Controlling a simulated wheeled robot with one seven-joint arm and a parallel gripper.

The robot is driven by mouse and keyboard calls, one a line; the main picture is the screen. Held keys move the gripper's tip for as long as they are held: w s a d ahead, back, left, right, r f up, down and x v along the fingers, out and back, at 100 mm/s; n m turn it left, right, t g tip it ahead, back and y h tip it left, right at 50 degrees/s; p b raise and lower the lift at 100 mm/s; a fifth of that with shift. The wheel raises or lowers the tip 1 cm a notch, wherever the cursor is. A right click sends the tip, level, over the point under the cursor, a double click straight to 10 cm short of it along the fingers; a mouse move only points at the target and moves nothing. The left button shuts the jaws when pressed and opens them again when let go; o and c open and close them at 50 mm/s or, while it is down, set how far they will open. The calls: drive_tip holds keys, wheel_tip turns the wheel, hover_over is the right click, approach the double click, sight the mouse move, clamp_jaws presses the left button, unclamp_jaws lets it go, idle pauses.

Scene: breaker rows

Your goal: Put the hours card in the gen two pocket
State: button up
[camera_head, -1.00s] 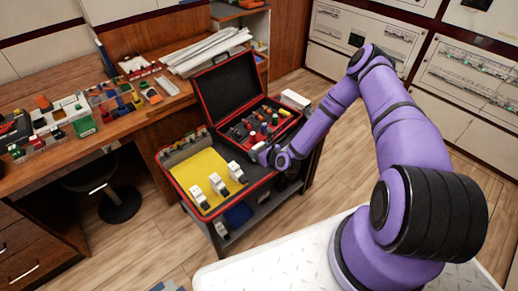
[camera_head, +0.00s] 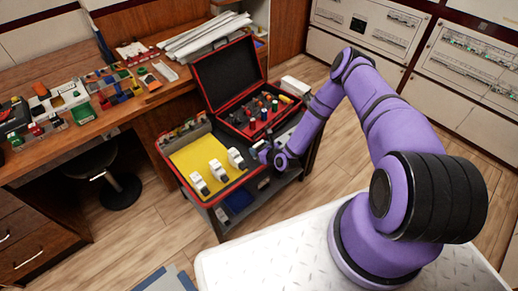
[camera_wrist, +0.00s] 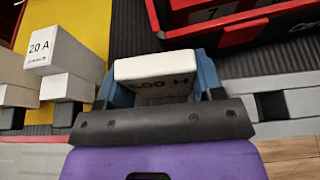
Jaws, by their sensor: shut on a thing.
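My gripper (camera_wrist: 152,88) is shut on a white block-like card (camera_wrist: 155,68) with dark print that seems to end in "00 H"; I take it to be the hours card. Its blue fingers press the card from both sides. In the head view my gripper (camera_head: 266,154) is over the right front part of the cart top, right of the white breakers, and the card is too small to make out there. I cannot pick out the gen two pocket in either view.
White breakers (camera_head: 217,170) stand on a yellow mat (camera_head: 193,158); one reads "20 A" (camera_wrist: 52,49) in the wrist view. An open black toolbox (camera_head: 225,78) with a red rim holds several small items behind the gripper. A wooden desk (camera_head: 95,135) with parts is left.

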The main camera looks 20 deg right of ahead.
drive_tip(key=o, duration=0.6)
drive_tip(key=shift+f, duration=0.1)
drive_tip(key=shift+o, duration=0.2)
drive_tip(key=shift+r, duration=0.2)
drive_tip(key=v, duration=1.2)
